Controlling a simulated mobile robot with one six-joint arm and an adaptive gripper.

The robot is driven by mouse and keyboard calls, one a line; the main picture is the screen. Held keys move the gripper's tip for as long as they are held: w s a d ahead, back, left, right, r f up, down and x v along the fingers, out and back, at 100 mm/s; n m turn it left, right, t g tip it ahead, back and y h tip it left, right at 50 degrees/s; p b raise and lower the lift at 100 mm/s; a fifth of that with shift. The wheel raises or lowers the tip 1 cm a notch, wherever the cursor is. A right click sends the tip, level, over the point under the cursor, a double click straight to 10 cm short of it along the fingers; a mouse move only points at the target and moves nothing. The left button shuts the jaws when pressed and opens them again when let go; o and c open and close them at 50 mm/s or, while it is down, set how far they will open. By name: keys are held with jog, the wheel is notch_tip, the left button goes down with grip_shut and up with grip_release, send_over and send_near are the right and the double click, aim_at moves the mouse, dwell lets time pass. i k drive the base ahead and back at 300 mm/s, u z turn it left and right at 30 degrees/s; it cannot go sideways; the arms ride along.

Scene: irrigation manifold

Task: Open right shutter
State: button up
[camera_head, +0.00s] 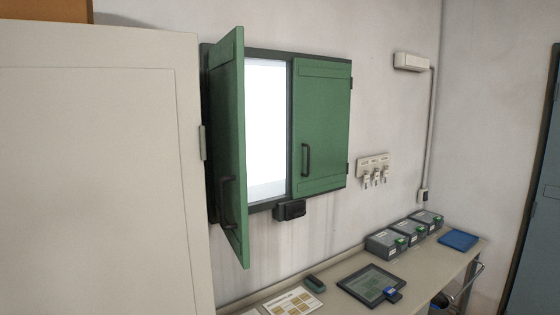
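The right shutter (322,125) is a green panel with a dark vertical handle (306,160) near its left edge. It lies shut, flat in the dark window frame (270,54). Its hinges are on its right side. The left shutter (236,150) is green too and stands swung open into the room, with a dark handle (227,200) low on it. Bright light shows in the open left half of the window (266,120). My gripper is not in view.
A small dark box (291,210) sits under the window. A bench (330,276) below holds a tablet (372,284), several grey boxes (384,244) and a blue pad (458,240). A large pale cabinet (100,180) blocks the left. Hooks (374,170) hang right of the window.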

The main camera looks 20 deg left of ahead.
aim_at(321, 96)
jog(key=u, duration=0.65)
jog(key=i, duration=1.2)
jog(key=u, duration=0.3)
